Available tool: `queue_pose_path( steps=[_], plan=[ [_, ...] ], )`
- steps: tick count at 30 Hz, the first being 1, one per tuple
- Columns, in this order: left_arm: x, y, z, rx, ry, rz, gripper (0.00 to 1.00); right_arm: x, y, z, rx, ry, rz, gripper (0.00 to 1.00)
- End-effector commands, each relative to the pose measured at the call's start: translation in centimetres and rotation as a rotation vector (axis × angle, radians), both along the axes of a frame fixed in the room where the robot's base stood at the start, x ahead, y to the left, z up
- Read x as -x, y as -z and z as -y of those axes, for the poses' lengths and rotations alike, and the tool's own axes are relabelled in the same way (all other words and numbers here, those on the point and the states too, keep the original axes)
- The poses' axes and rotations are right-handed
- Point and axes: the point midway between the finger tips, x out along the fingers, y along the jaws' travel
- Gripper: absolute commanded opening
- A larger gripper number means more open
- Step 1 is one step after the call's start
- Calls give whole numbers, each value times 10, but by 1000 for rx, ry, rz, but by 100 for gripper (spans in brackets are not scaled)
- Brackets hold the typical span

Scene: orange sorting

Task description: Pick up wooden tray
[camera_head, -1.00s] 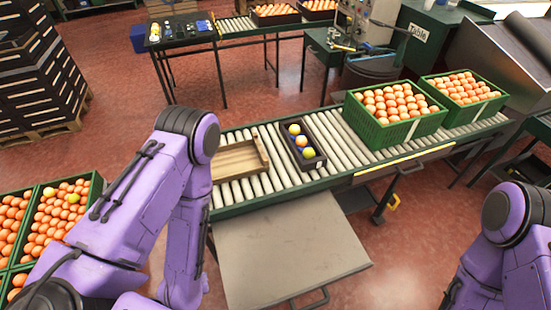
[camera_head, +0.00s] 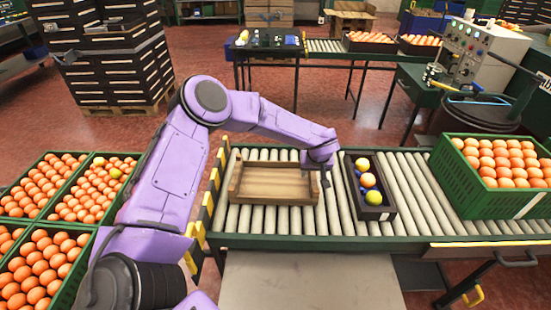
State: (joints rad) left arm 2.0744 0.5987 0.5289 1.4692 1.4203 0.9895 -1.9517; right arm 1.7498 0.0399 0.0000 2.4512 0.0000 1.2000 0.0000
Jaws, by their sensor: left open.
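The wooden tray (camera_head: 275,184) is a shallow, empty, brown tray lying flat on the roller conveyor. My left arm reaches over from the left, above the tray's far side. My left gripper (camera_head: 323,176) is open at the tray's right end, between the tray and a small black box. It points down; whether a finger touches the tray's right wall I cannot tell. Part of the tray's far right corner is hidden by the wrist. My right gripper is out of view.
The black box (camera_head: 391,206) with several coloured balls stands close to the right of the tray. A green crate (camera_head: 447,178) of oranges is on the conveyor at the right. More orange crates (camera_head: 92,166) stand at the left. Rollers (camera_head: 425,205) between box and crate are bare.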

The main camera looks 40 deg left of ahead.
Motion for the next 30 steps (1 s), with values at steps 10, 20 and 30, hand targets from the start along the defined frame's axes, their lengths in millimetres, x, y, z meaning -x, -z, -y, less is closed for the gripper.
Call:
queue_pose_path(
  steps=[10, 20, 30],
  plan=[
    [-19, 51, -11, -3, -3, -3, 55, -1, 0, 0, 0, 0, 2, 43],
    [-21, 58, -14, -2, -3, -2, 46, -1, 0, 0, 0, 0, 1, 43],
    [-21, 57, -14, -2, -3, -2, 0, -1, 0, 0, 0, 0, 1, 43]
  ],
)
